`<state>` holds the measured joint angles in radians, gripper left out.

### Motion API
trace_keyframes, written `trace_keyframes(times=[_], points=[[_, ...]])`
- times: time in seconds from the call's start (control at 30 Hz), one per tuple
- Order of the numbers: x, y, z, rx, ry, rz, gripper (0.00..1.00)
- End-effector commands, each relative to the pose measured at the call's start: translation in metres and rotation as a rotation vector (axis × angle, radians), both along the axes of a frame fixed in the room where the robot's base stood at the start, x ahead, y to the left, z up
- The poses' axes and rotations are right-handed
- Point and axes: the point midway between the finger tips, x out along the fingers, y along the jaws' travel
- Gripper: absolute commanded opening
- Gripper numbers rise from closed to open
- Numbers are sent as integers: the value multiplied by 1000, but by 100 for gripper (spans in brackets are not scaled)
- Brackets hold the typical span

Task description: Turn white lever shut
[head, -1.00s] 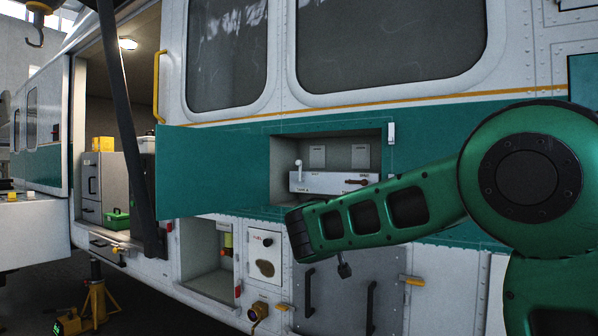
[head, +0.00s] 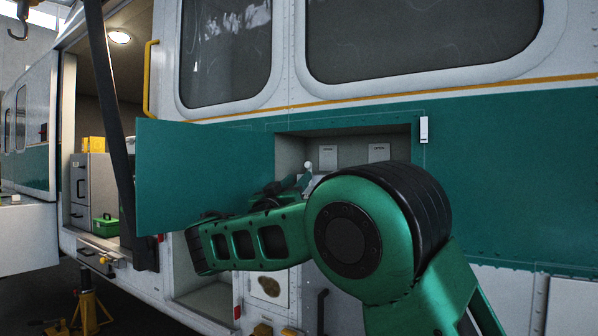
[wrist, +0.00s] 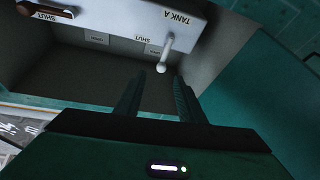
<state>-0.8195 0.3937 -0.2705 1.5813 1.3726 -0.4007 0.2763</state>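The white lever (wrist: 167,52) has a ball end and sticks out from the pale valve panel (wrist: 135,22), near an upside-down "TANK A" label, in the wrist view. In the head view its white ball (head: 308,165) shows upright in the open bay, just above my gripper; the rest of it is mostly hidden by my arm. My gripper (wrist: 154,82) is open and empty. Its two dark fingers point into the bay, with the ball end just beyond the gap between the fingertips. My gripper (head: 290,186) is partly visible in the head view.
A second, dark red lever (wrist: 47,10) is on the same panel. The open green door (head: 200,175) stands out on the left of the bay (head: 347,140). Two cards (head: 328,157) hang on the bay's back wall. Bay walls surround the panel closely.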

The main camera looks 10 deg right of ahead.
Motion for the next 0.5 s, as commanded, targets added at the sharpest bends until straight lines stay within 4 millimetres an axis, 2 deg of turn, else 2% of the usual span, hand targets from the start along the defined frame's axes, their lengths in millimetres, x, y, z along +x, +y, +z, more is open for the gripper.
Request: trace_keyframes(times=[0.17,0.5], points=[[5,-1,5,-3,-7,1,36],[46,-23,25,-2,-6,11,36]])
